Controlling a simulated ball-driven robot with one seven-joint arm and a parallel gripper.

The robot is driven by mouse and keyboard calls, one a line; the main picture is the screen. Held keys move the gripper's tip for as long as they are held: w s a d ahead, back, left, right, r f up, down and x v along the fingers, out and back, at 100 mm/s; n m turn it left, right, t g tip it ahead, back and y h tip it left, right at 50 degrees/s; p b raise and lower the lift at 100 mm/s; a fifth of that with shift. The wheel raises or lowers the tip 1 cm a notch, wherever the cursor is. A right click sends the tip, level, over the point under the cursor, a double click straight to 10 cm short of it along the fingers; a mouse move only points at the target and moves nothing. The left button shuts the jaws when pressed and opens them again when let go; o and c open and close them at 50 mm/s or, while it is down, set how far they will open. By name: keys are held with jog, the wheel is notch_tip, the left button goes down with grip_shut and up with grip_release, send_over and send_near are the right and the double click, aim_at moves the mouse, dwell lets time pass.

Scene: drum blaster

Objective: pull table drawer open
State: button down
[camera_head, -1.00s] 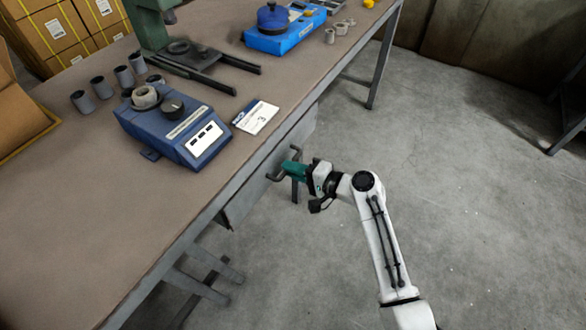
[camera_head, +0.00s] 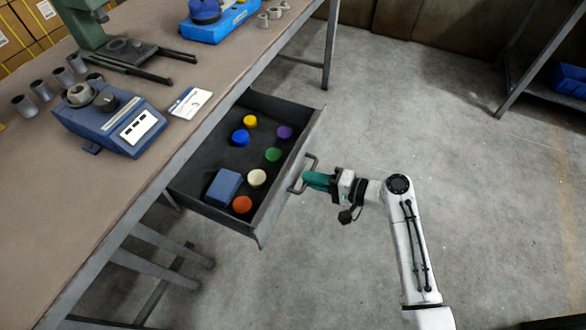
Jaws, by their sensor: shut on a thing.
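The table drawer (camera_head: 284,197) stands well out from under the workbench (camera_head: 62,215). Its inside shows several coloured round caps, such as a yellow one (camera_head: 250,121) and an orange-red one (camera_head: 242,205), and a blue block (camera_head: 224,187). The drawer handle (camera_head: 311,160) is a grey bar on the front panel. My gripper (camera_head: 307,181), with teal fingers, is shut on the handle near its middle. The fingers hide part of the bar.
On the bench stand a blue device with a dial (camera_head: 112,116), a white card (camera_head: 190,103), several grey cylinders (camera_head: 63,78) and a green stand (camera_head: 92,35). A dark shelf (camera_head: 553,78) is at the upper right.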

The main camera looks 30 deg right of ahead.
jog(key=shift+f+v, duration=0.25)
jog(key=shift+v, duration=0.85)
jog(key=shift+f+v, duration=0.2)
jog(key=shift+v, duration=0.9)
jog(key=shift+s, duration=0.1)
jog(key=c, duration=1.2)
grip_release()
jog(key=shift+o, duration=0.2)
jog(key=p+v, duration=0.1)
jog(key=v, duration=0.9)
jog(key=shift+s+d, duration=0.25)
jog(key=shift+s, duration=0.05)
